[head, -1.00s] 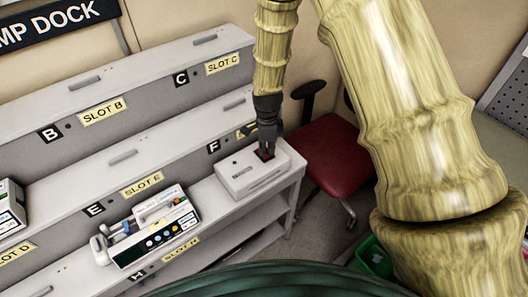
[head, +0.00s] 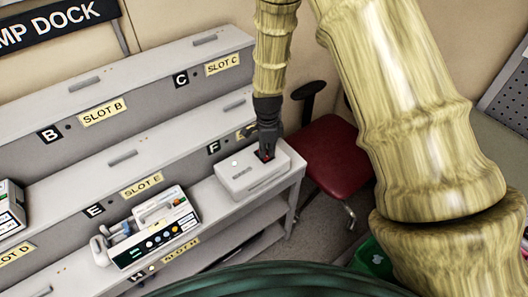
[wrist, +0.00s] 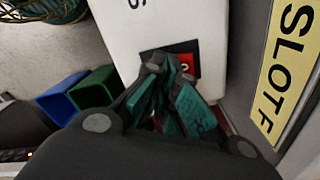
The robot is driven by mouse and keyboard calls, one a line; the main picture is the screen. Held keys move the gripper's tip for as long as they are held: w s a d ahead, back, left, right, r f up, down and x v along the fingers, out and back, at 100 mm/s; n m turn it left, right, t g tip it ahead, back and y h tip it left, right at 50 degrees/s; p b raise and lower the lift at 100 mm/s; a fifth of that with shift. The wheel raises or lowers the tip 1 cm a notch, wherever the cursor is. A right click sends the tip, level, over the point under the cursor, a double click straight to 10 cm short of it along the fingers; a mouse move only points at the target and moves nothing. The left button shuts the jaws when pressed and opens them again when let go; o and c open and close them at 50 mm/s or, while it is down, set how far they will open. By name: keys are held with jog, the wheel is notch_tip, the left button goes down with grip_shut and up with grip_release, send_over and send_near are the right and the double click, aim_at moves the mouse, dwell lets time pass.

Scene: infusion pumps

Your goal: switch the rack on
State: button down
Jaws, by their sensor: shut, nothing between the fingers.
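A white box (head: 250,178) sits on the lower right shelf below the slot F label. A red switch in a dark frame is set in its top; the wrist view shows the switch (wrist: 187,62) with a round pale mark on it. My gripper (head: 266,153) points down with its fingertips at the switch and hides part of it. In the wrist view my gripper (wrist: 165,68) is shut and empty, its tips over the switch's left part. I cannot tell whether they touch or press it, or which way the switch is tipped.
A pump (head: 155,232) sits at slot E, and another device (head: 10,208) is at the left edge. A red chair (head: 337,160) stands right of the rack. Blue (wrist: 60,97) and green (wrist: 95,88) bins are on the floor.

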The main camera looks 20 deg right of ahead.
aim_at(267, 156)
jog(key=shift+r+p, duration=2.2)
jog(key=shift+r, duration=1.15)
